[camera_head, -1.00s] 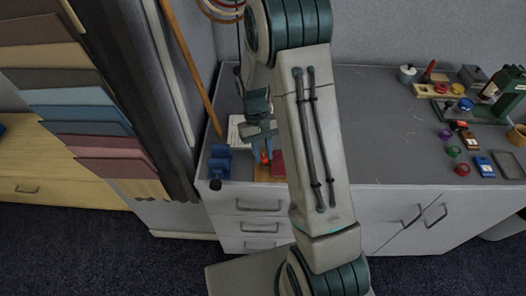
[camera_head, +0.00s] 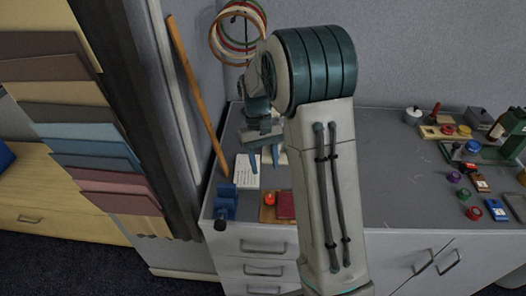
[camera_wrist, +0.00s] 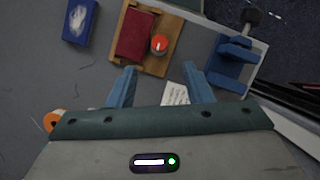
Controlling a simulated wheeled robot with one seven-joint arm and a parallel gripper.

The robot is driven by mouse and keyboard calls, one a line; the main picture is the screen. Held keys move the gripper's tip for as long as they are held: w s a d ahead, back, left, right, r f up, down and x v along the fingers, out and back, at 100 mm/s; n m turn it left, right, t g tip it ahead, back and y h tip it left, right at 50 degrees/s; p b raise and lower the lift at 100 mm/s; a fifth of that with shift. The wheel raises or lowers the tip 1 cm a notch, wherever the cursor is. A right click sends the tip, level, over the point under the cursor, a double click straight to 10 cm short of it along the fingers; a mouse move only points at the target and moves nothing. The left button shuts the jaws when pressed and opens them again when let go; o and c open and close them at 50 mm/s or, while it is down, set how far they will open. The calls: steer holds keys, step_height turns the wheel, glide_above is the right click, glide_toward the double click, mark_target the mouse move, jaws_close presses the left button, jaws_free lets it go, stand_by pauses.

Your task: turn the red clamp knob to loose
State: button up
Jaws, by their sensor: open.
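The red clamp knob (camera_head: 269,198) sits on a wooden board (camera_head: 265,214) beside a dark red block (camera_head: 286,205), near the table's front left corner. In the wrist view the knob (camera_wrist: 159,44) is round and red with a pale pointer line on top, at the right edge of the block (camera_wrist: 136,33). My gripper (camera_head: 264,166) is open and empty above the table, behind the knob in the head view. In the wrist view its blue fingers (camera_wrist: 160,78) are spread apart, with the knob beyond the tips and not between them.
A blue vise (camera_head: 226,202) stands left of the board at the table corner. A white written sheet (camera_head: 247,172) lies behind it. A blue box (camera_wrist: 80,22) shows in the wrist view. Several small coloured items stand at the table's right; the middle is largely clear.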

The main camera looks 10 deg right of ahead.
steer(key=v, duration=0.3)
steer(key=shift+w+r, duration=0.1)
steer(key=shift+r, duration=0.2)
steer(key=s+r+t, duration=0.3)
steer(key=s, duration=0.7)
steer(key=s+r+m+t, duration=0.1)
steer(key=s+r+t, duration=0.2)
steer(key=s, duration=0.7)
steer(key=shift+s+d+r+t, duration=0.2)
steer(key=shift+t, duration=0.5)
steer(key=shift+c, duration=0.4)
